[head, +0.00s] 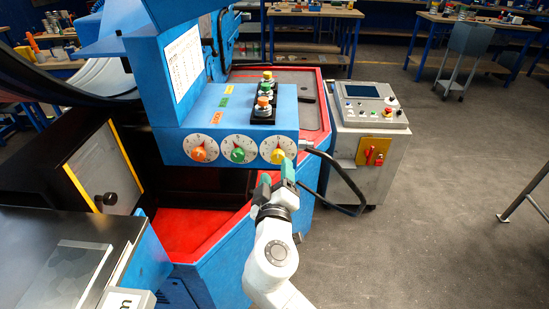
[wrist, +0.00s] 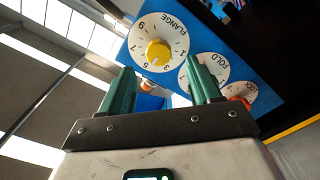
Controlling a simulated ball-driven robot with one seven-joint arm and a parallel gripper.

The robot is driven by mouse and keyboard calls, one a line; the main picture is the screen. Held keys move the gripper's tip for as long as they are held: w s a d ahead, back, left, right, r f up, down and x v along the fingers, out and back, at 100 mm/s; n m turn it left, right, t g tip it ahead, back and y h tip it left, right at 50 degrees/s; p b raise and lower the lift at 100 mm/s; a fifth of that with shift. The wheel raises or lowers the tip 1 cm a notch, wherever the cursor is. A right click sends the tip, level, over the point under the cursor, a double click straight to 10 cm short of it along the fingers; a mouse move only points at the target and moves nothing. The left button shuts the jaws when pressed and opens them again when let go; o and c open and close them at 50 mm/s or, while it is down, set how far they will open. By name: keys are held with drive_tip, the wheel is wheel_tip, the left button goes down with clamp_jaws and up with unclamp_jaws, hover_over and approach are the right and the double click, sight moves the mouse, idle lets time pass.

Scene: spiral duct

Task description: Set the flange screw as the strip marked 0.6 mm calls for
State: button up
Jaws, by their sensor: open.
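The flange dial (wrist: 172,31) is white with odd numbers and a yellow knob (wrist: 158,52). The knob's pale mark seems to point between 3 and 5, but is small. In the head view this yellow knob (head: 278,155) is the rightmost of three on the blue box. My gripper (head: 276,175) is open and empty, just in front of and below that dial. In the wrist view the knob shows between and beyond the fingertips (wrist: 162,70), apart from them. A label ending in "m" (head: 127,301) is cut off at the bottom edge, so its number is hidden.
The green-knob fold dial (wrist: 205,72) sits beside the flange dial, partly behind a finger; the orange-knob dial (head: 198,149) is farther left. A white chart (head: 184,62), too small to read, is above.

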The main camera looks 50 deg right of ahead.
sight(277, 160)
drive_tip(key=shift+p+x, duration=0.5)
drive_tip(key=shift+x, duration=2.2)
drive_tip(key=shift+s, duration=0.1)
drive_tip(key=shift+c, duration=0.2)
drive_tip(key=c, duration=1)
drive_tip(key=shift+n, duration=0.4)
drive_tip(key=n, duration=0.4)
drive_tip(key=shift+n+p, duration=0.3)
drive_tip(key=n+p, duration=0.1)
drive_tip(key=n, duration=0.4)
drive_tip(key=shift+f, duration=0.1)
